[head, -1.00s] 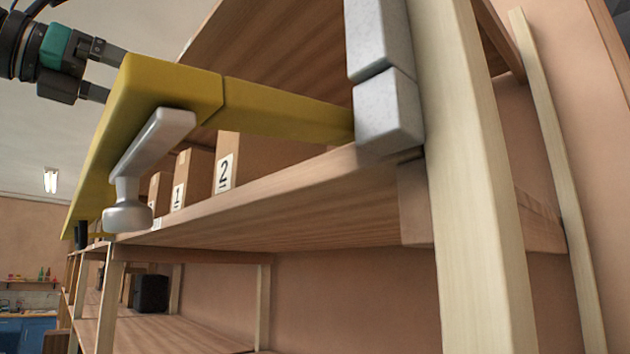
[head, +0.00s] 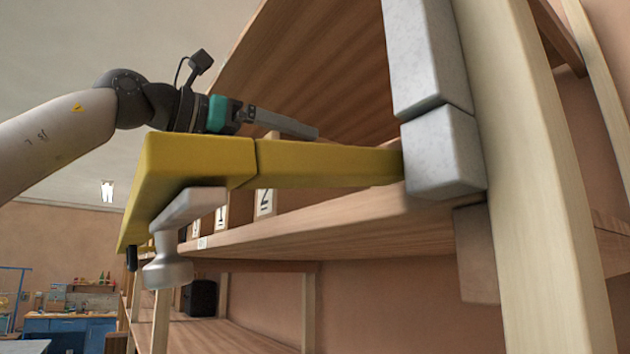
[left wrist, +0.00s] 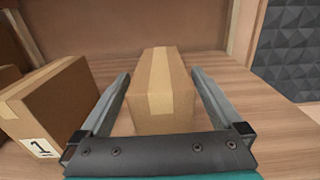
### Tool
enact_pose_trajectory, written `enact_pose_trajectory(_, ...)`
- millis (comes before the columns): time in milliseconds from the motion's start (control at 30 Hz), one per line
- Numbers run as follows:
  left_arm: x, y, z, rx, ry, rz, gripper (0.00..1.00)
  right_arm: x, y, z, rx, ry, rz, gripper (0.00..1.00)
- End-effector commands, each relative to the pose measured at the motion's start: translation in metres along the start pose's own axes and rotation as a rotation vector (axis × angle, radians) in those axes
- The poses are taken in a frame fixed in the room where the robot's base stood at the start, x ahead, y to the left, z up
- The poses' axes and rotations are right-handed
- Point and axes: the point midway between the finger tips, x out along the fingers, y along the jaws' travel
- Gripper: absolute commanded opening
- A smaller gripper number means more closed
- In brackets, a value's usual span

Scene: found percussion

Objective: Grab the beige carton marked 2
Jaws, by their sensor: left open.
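The carton marked 2 (head: 266,203) stands on the wooden shelf in the head view, its upper part mostly hidden behind a yellow bar. In the left wrist view a beige carton (left wrist: 160,95) with a paler tape strip lies between my fingers; its number is not visible there. My left gripper (left wrist: 161,74) is open, one finger on each side of that carton, with narrow gaps. In the head view my left gripper (head: 316,133) reaches in just above the yellow bar. My right gripper is not in view.
The carton marked 1 (left wrist: 52,105) stands close to the left of my fingers in the wrist view. The yellow bar (head: 325,164) with a grey handle (head: 168,270) crosses the shelf front (head: 340,228). A pale upright post (head: 535,180) stands at right. Shelf surface right of my fingers is clear.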

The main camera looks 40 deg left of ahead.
Motion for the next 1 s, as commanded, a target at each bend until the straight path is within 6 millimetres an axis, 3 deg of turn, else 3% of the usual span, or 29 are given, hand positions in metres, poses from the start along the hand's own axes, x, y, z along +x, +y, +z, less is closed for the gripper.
enact_pose_trajectory(200, 0.03, 0.0, 0.004, 0.0, 0.003, -0.001, 1.0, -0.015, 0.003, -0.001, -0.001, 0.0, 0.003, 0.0)
enact_pose_trajectory(533, 0.036, 0.0, 0.002, 0.0, 0.001, 0.0, 0.99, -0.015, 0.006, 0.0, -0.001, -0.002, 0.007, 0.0)
enact_pose_trajectory(1000, 0.035, 0.0, 0.003, 0.0, 0.001, 0.0, 0.46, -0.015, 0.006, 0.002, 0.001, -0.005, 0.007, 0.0)
